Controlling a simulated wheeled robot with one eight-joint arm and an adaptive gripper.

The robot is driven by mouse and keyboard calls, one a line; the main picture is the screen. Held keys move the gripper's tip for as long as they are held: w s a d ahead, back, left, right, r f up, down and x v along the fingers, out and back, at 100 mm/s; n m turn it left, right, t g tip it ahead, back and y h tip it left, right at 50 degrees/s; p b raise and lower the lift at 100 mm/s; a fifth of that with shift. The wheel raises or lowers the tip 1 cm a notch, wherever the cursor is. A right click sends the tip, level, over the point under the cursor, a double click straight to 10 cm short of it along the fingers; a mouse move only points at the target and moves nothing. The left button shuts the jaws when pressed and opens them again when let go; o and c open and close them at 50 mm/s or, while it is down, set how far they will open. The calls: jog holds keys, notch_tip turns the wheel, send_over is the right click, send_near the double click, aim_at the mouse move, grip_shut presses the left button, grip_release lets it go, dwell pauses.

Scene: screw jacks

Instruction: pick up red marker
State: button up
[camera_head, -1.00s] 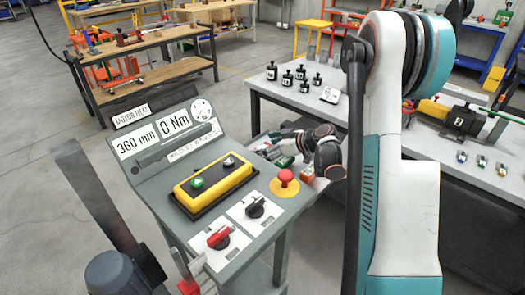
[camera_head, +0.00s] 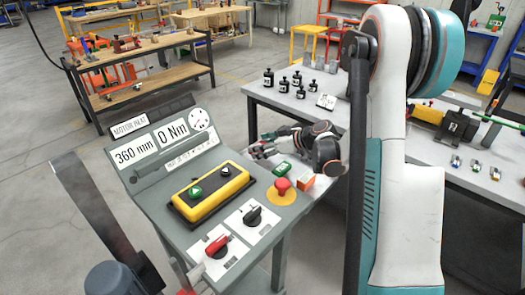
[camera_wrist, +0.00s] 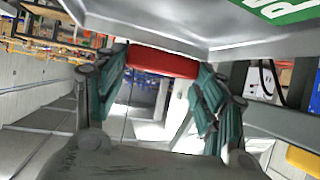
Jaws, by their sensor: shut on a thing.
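The red marker (camera_wrist: 162,62) lies crosswise between the fingertips of my gripper (camera_wrist: 161,72) in the wrist view. The green fingers are shut on it, one on each end. The marker itself cannot be made out there.
A grey control console (camera_head: 285,212) with a red stop button (camera_head: 283,185) is in front. Black weights (camera_head: 298,79) stand on the grey table at the back.

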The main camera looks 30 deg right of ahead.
notch_tip(320, 180, up, 16)
jog(key=p, duration=0.5)
jog(key=s+a+f+m+h, duration=0.1)
jog(key=s+a, duration=0.2)
jog(key=a, duration=0.4)
jog(key=s+a+m+t+h, duration=0.1)
jog(key=s+a+m+h, duration=0.1)
jog(key=s+a, duration=0.2)
jog(key=a, duration=0.3)
jog(key=shift+a+f, duration=0.3)
jog(key=shift+f, duration=0.1)
jog(key=shift+s+d, duration=0.1)
